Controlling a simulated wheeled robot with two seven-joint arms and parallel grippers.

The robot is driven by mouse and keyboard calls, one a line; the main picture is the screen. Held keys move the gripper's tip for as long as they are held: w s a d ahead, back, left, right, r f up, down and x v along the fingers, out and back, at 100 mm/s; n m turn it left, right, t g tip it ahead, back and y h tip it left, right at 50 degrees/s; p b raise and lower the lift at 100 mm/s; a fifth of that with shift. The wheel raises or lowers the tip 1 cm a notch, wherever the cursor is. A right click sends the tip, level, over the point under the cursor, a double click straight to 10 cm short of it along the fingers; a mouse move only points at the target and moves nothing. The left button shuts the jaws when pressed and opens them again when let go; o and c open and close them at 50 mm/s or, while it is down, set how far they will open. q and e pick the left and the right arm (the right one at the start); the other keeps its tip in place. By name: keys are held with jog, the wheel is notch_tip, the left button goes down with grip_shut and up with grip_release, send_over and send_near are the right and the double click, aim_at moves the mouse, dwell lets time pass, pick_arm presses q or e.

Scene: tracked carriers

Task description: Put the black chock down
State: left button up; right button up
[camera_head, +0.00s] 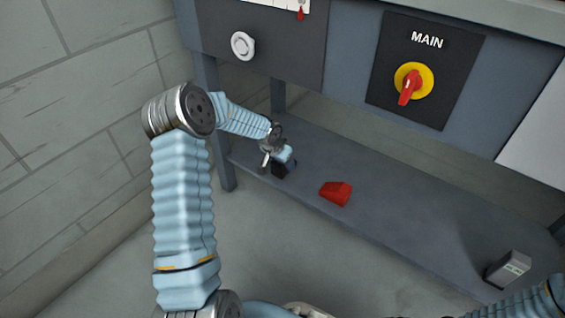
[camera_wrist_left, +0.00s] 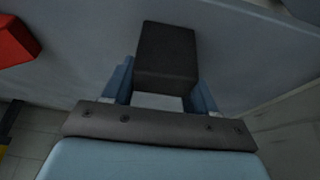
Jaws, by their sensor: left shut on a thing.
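The black chock (camera_head: 281,171) is at the left end of the grey lower shelf (camera_head: 395,208). My left gripper (camera_head: 284,162) is shut on it from above. In the left wrist view the black chock (camera_wrist_left: 166,52) sits between the two blue fingers of my left gripper (camera_wrist_left: 160,85). The chock is at or very close to the shelf surface; I cannot tell whether it touches. My right gripper is not in view; only a part of my right arm shows at the bottom right.
A red chock (camera_head: 336,192) lies on the shelf just right of the black one; it also shows in the left wrist view (camera_wrist_left: 14,42). A grey box (camera_head: 509,269) stands at the shelf's right end. A panel with a red and yellow MAIN switch (camera_head: 412,84) is above.

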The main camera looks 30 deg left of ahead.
pick_arm(q)
jog(key=o, duration=1.4)
jog(key=shift+f, duration=0.1)
jog(key=shift+r, duration=0.3)
jog(key=p+v, duration=0.3)
jog(key=v, duration=0.9)
jog(key=s+d+f+g+h, duration=0.1)
jog(key=s+d+f+h, duration=0.15)
jog(key=d+f, duration=0.45)
jog(key=s+d+f+h, duration=0.1)
jog(key=s+d+f, duration=0.4)
jog(key=d, duration=0.4)
jog(key=s+d+f+n+g, duration=0.1)
jog(key=s+d+f, duration=0.3)
jog(key=s, duration=0.4)
jog(key=s+d+f+n+g, duration=0.1)
jog(key=s+d+f, duration=0.4)
jog(key=s+d, duration=0.2)
jog(key=shift+s+f+n+g, duration=0.2)
jog(key=shift+s+n+g, duration=0.2)
jog(key=shift+s, duration=0.4)
